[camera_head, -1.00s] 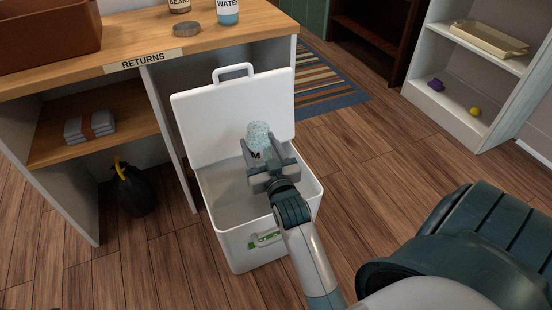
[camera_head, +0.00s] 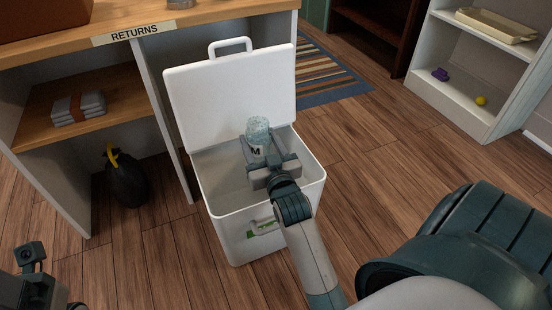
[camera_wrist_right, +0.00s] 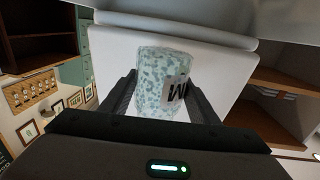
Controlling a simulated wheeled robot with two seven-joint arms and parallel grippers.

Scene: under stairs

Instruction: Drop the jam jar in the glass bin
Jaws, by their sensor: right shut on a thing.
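The jar also shows between the fingers in the right wrist view (camera_wrist_right: 162,85). The bin's lid (camera_head: 230,98) stands open behind the jar. A green-marked label (camera_head: 263,228) is on the bin's front, partly hidden by my arm. Part of my left arm's end (camera_head: 32,275) shows at the lower left; its jaws cannot be made out.
A wooden counter with a RETURNS sign (camera_head: 135,33) stands behind and left of the bin. A striped rug (camera_head: 325,75) and a white shelf unit (camera_head: 455,95) are to the right. Wooden floor surrounds the bin.

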